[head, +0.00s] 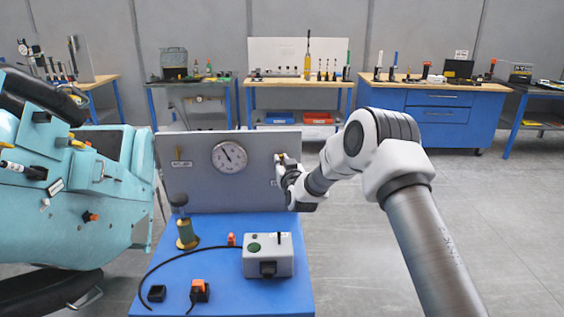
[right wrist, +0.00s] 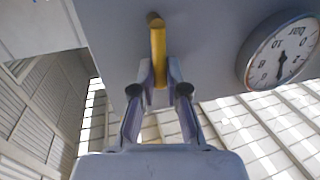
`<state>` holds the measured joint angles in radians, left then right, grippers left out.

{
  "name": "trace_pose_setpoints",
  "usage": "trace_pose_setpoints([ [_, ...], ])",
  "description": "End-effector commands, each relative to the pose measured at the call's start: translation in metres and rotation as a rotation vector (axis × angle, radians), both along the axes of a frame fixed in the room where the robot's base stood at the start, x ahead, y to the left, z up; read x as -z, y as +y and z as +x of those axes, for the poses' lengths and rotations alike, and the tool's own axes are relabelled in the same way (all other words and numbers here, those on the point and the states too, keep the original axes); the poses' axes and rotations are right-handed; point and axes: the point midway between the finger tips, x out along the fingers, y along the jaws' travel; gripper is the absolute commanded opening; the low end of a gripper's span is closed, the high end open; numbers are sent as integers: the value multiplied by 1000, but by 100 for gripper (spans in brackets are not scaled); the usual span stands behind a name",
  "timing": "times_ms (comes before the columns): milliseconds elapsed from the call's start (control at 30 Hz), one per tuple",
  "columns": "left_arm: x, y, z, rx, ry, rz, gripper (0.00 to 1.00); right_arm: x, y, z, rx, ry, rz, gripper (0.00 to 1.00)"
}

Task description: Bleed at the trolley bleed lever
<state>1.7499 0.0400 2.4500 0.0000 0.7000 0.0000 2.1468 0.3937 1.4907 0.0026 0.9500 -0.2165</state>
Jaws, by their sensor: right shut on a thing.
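The trolley's grey upright panel (head: 205,190) carries a round white gauge (head: 229,157) in its middle. It has a yellow lever (head: 178,155) on the left, above a small label too small to read. My right gripper (head: 284,163) is at the panel's right edge and mostly hides the lever there. In the right wrist view my right gripper (right wrist: 159,80) is shut on this yellow lever (right wrist: 157,40), whose end sticks out beyond the fingertips. The gauge also shows there (right wrist: 281,52). I cannot tell which lever is the bleed lever from the labels. My left gripper is out of view.
The blue trolley top (head: 215,275) holds a grey box with a green button (head: 268,256), a brass-coloured fitting (head: 187,234) and a black cable. A turquoise coaster car (head: 75,195) stands close on the left. Workbenches line the back wall. The floor at right is clear.

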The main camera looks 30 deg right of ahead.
Motion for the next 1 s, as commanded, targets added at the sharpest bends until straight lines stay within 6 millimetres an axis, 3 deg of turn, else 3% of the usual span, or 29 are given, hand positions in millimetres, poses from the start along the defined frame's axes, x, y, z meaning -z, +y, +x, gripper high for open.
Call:
trace_pose_setpoints([
  [367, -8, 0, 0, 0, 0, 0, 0, -2, 5, 3, 0, 66, -112, 0],
  [1000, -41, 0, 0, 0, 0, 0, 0, 7, 27, 16, -2, 359, -606, 0],
])
